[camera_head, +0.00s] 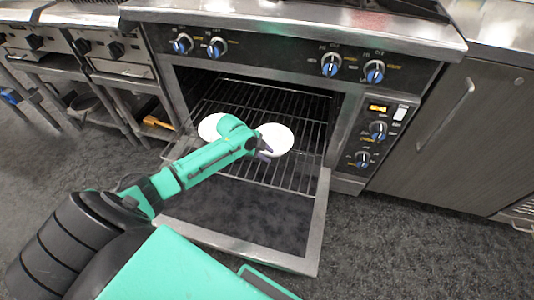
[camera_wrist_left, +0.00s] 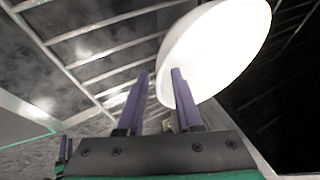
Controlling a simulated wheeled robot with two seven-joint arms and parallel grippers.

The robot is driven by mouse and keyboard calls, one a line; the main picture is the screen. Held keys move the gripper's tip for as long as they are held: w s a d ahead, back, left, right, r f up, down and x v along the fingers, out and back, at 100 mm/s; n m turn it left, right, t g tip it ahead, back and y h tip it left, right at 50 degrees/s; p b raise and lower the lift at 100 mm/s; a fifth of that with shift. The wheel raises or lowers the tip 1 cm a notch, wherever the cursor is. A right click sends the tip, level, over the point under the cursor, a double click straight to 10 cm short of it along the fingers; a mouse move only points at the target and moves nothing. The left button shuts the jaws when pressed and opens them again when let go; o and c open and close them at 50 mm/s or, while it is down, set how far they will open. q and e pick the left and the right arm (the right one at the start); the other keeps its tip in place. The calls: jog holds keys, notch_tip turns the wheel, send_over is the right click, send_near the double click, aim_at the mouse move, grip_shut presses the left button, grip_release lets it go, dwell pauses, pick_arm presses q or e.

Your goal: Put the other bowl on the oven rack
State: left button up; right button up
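Two white bowls are at the oven rack (camera_head: 300,178) inside the open oven. The left bowl (camera_head: 209,127) is partly hidden behind my left arm. The right bowl (camera_head: 277,138) is beside my left gripper (camera_head: 264,152), whose fingers are at its near left edge. In the left wrist view, a white bowl (camera_wrist_left: 218,48) rises just beyond the purple fingers of my left gripper (camera_wrist_left: 160,85). The fingers stand apart, and the bowl's edge shows between them, close to the right finger. I cannot tell whether they touch it.
The oven door (camera_head: 245,215) is folded down in front, below my left arm. Control knobs (camera_head: 375,72) line the oven's top and right side. A closed grey cabinet (camera_head: 460,140) stands at the right. The right part of the rack is bare.

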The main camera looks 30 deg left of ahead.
pick_arm(q)
jog(key=shift+r, duration=0.2)
jog(key=p+v, duration=0.4)
jog(key=v, duration=0.7)
jog(key=shift+s+r, duration=0.2)
jog(key=shift+r, duration=0.15)
pick_arm(e)
jog(key=s+d+f, duration=0.1)
jog(key=s+f, duration=0.3)
jog(key=s, duration=0.3)
jog(key=shift+d, duration=0.35)
pick_arm(q)
jog(key=shift+a, duration=0.1)
